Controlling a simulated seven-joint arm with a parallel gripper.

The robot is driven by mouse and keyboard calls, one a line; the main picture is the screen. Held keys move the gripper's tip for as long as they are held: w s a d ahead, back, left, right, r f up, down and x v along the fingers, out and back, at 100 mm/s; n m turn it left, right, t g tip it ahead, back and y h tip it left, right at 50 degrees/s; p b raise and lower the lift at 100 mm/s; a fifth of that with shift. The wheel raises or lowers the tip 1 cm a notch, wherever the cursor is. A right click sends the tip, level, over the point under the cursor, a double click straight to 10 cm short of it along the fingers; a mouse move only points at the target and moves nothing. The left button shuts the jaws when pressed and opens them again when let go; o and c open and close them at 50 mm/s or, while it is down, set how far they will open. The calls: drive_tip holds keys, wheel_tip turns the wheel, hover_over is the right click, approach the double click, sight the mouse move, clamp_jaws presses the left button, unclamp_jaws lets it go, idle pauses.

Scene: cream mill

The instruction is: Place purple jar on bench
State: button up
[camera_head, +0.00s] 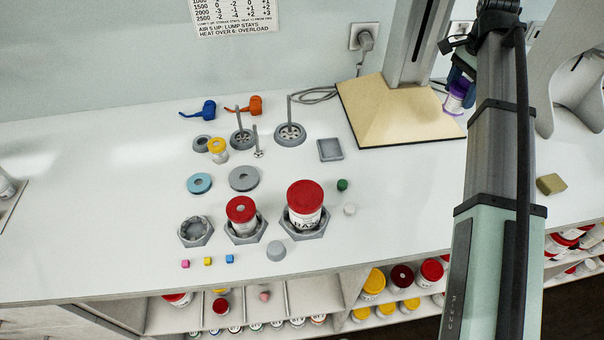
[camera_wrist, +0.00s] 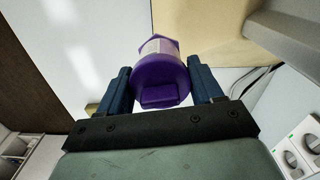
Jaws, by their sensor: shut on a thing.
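The purple jar (camera_wrist: 160,76) is between the two blue fingers of my gripper (camera_wrist: 160,84) in the wrist view. The gripper is shut on it. In the head view the jar (camera_head: 456,96) shows its purple and white side, partly hidden by my arm, near the right edge of the beige base plate. My gripper (camera_head: 463,80) is partly hidden behind the arm there. The jar looks tilted in the head view, and I cannot tell its exact height. The pale bench (camera_head: 110,220) spreads across the head view.
Two red-lidded jars (camera_head: 305,205) (camera_head: 241,212) sit in grey hexagonal holders at the bench middle. A beige base plate (camera_head: 400,128) with a column stands at the back. A yellow-brown block (camera_head: 551,184) lies at right. Free bench lies left and right of the middle. Shelves with jars are below the front edge.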

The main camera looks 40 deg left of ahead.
drive_tip(key=s+a+n, duration=0.2)
drive_tip(key=s+a, duration=0.6)
drive_tip(key=s, duration=0.4)
drive_tip(key=s+a+f+n, duration=0.1)
drive_tip(key=s+a+n, duration=0.2)
drive_tip(key=s+a, duration=0.7)
drive_tip(key=s+a+n, duration=0.2)
drive_tip(key=s+a, duration=0.5)
drive_tip(key=s, duration=0.6)
drive_tip(key=shift+a+f, duration=0.2)
drive_tip(key=shift+f, duration=4.35)
drive_tip(key=shift+f, duration=0.15)
drive_tip(key=o, duration=1)
wheel_tip(320, 180, up, 12)
drive_tip(key=shift+r, duration=0.2)
